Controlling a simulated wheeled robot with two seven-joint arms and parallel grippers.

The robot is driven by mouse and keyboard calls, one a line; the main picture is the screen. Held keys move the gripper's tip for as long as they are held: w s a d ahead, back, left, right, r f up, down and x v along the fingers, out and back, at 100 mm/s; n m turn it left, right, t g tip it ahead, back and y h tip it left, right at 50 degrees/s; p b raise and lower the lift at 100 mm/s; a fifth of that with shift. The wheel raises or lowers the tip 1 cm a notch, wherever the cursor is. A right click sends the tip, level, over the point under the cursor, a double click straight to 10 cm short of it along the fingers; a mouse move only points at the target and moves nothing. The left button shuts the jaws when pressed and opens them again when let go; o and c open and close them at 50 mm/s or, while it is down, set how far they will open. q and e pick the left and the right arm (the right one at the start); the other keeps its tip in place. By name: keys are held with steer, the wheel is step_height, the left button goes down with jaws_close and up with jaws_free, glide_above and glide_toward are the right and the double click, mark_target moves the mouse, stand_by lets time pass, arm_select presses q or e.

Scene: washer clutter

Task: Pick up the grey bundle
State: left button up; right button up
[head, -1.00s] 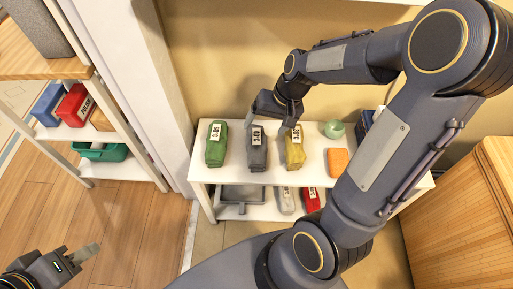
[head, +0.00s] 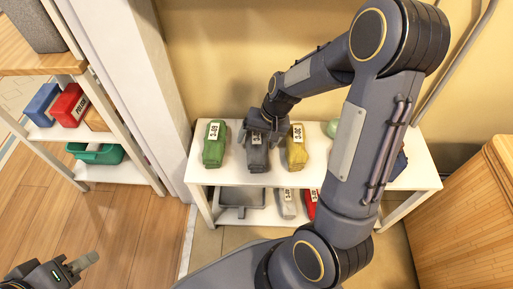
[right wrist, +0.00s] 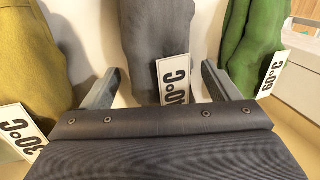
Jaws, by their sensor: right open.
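The grey bundle (head: 258,157) lies on the white shelf's top between the green bundle (head: 214,148) and the yellow bundle (head: 297,152). My right gripper (head: 257,137) is over its back end. In the right wrist view the open fingers (right wrist: 162,70) stand either side of the grey bundle (right wrist: 158,35), with gaps, not visibly touching it. A white tag (right wrist: 174,80) hangs from the bundle between the fingers; its first digit is hard to read. My left gripper (head: 78,264) is at the lower left, away from the shelf; its opening is unclear.
The white shelf (head: 392,183) has a lower level with a grey tray (head: 240,197), a light grey bundle (head: 286,205) and a red one. A pale green bowl (head: 332,128) is partly behind my arm. A wooden cabinet (head: 460,215) stands right, another shelf left.

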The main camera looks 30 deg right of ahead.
steer(key=c, duration=1.1)
